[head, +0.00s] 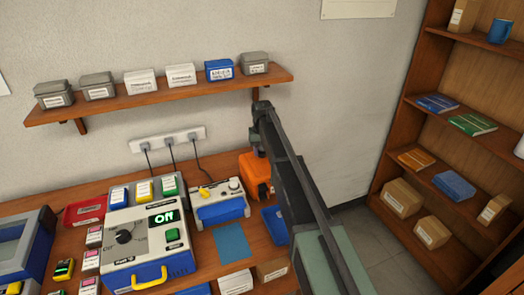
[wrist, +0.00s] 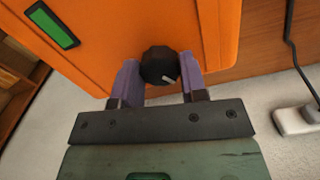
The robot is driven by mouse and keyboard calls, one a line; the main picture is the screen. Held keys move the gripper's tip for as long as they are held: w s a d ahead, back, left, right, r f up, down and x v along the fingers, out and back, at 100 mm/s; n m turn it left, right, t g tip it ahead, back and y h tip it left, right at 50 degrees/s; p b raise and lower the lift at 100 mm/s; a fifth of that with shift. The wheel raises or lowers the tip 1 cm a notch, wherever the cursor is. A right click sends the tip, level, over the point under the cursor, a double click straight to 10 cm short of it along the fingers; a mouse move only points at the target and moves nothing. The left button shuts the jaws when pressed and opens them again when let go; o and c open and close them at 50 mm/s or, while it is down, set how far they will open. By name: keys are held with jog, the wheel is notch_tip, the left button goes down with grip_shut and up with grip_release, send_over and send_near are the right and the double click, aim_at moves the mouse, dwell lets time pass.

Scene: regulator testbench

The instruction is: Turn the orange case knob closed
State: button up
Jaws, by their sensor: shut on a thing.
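The orange case (head: 256,172) stands at the back right of the bench, partly hidden by my arm in the head view. It fills the top of the wrist view (wrist: 205,25), with a green-lit window (wrist: 54,26) at its upper left. The black case knob (wrist: 159,66) sits on its face, with a pale pointer mark toward the lower right. My gripper (wrist: 159,80) is shut on the knob, one purple finger on each side. The gripper's fingertips are hidden in the head view.
A white test unit (head: 150,245) with a lit display stands left on the bench. A smaller blue and white device (head: 218,205) and a blue tray (head: 274,222) are near the case. A power strip (head: 168,138) is on the wall below a shelf (head: 160,96).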

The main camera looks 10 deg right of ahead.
jog(key=m, duration=0.7)
dwell(0.6)
jog(key=o, duration=0.9)
notch_tip(320, 180, up, 11)
jog(key=p, duration=1)
jog(key=shift+f+p, duration=0.1)
jog(key=shift+p, duration=0.3)
